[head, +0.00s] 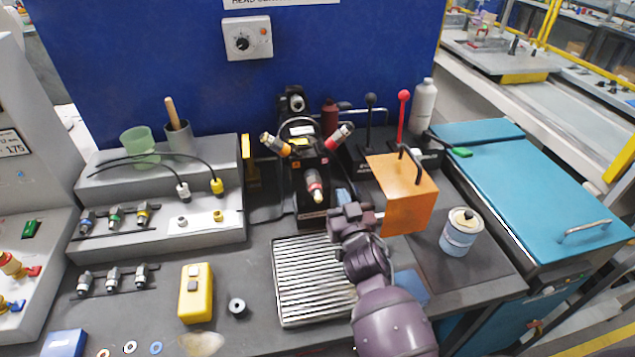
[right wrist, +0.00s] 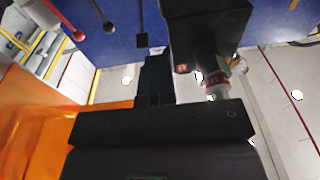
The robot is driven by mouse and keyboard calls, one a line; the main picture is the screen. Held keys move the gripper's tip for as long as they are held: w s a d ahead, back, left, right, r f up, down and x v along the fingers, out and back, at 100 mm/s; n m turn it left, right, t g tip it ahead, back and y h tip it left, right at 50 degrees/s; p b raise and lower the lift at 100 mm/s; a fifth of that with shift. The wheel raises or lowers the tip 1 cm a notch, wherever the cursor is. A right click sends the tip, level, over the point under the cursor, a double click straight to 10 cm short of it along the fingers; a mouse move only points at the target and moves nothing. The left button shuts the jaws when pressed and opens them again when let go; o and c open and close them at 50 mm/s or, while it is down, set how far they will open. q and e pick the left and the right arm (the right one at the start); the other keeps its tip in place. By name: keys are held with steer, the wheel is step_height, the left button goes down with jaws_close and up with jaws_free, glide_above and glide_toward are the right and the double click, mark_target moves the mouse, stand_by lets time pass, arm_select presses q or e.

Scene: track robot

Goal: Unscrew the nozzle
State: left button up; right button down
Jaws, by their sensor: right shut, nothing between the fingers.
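A dark machine head (head: 308,160) stands at the back middle with several nozzles on it. One nozzle (head: 315,187), with a red ring and a pale yellow tip, points down toward the front. Another with an orange band (head: 275,144) points up left, and a red one (head: 338,138) points up right. My right gripper (head: 345,212) is shut and empty, just right of and below the front nozzle, apart from it. In the right wrist view, a nozzle with a red ring (right wrist: 214,86) hangs beside my shut fingers (right wrist: 155,78). My left gripper is not in view.
A ribbed metal tray (head: 300,285) lies below the head. An orange plate (head: 402,195) stands close right of my right gripper. A grey stepped rack (head: 150,243) with several fittings is left. A yellow box (head: 195,293) and a tin (head: 459,235) stand on the bench.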

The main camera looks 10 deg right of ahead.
step_height(320, 180, up, 6)
steer(key=n+y+p, duration=0.1)
steer(key=n, duration=1.1)
steer(key=shift+n+g, duration=0.3)
steer(key=shift+n, duration=0.1)
steer(key=shift+a+r, duration=0.1)
steer(key=shift+a, duration=0.05)
